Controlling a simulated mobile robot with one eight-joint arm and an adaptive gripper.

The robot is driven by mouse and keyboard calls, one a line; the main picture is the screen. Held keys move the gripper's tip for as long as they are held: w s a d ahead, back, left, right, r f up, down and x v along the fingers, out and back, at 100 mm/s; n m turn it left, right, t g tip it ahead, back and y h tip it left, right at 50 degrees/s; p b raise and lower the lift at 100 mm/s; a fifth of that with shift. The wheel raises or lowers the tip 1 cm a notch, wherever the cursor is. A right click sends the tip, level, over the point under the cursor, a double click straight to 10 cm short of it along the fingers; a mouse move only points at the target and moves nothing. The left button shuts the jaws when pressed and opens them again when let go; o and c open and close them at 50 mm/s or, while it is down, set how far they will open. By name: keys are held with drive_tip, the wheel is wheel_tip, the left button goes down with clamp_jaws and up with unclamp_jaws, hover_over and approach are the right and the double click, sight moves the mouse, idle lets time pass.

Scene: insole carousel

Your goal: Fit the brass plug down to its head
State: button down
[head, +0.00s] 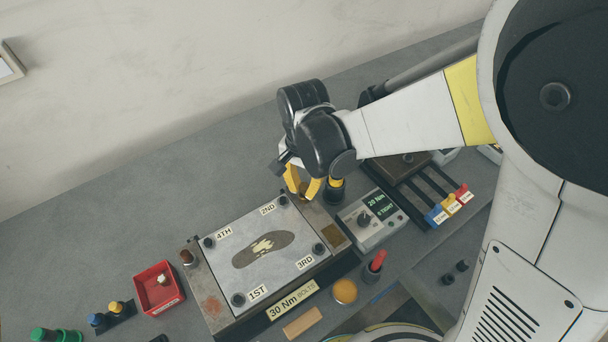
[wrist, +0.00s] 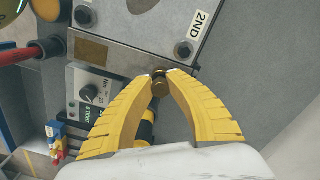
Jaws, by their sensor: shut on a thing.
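My gripper (wrist: 160,80) is shut on a small brass plug (wrist: 160,88) with a dark band, held between the tips of its yellow fingers. In the head view my gripper (head: 304,188) is at the far right corner of the steel fixture block, near the 2ND label. The plug cannot be made out there. In the wrist view the plug is close to the edge of the block (wrist: 135,55). I cannot tell whether its end touches anything, and no hole for it is visible. The plate (head: 291,235) with a footprint shape lies on the block.
A dark post with a yellow band (head: 335,191) stands close right of my gripper. A torque controller (head: 371,220) and a rack with coloured handles (head: 450,205) are further right. A red bin (head: 158,287) is at left. The bench behind the block is clear.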

sight(304, 187)
drive_tip(key=shift+f+b, duration=0.65)
drive_tip(key=shift+f, duration=0.2)
drive_tip(key=c, duration=1.3)
unclamp_jaws()
wheel_tip(304, 187, up, 12)
